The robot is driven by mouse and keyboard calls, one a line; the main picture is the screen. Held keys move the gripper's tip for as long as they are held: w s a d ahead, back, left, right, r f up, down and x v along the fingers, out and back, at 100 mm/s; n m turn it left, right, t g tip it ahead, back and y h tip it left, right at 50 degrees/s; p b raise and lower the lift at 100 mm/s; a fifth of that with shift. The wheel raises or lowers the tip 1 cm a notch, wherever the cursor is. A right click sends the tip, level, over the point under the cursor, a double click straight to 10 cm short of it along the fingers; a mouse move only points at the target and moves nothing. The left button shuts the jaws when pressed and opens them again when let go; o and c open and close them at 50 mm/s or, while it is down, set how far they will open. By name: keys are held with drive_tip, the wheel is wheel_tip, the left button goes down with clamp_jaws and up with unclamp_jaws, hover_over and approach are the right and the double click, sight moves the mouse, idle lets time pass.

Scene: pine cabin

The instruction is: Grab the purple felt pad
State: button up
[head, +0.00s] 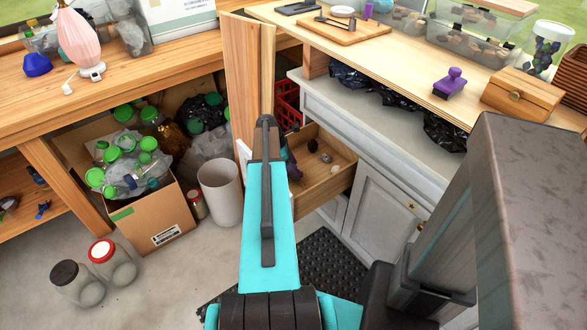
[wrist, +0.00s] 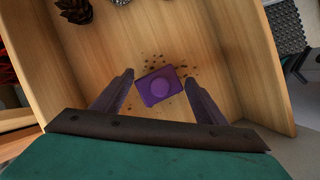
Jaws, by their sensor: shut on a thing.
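In the head view my own arm covers most of the gripper, and only a small dark purple part shows at the drawer's left side. I cannot tell there whether it is finger or pad.
A purple knobbed block (head: 450,84) and a wooden box (head: 522,95) stand on the counter above. A white bin (head: 220,190) and a bottle-filled carton (head: 150,222) stand left.

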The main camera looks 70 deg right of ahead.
sight(294, 166)
wheel_tip(294, 166, up, 8)
drive_tip(key=shift+r, duration=0.15)
idle(0.3)
idle(0.5)
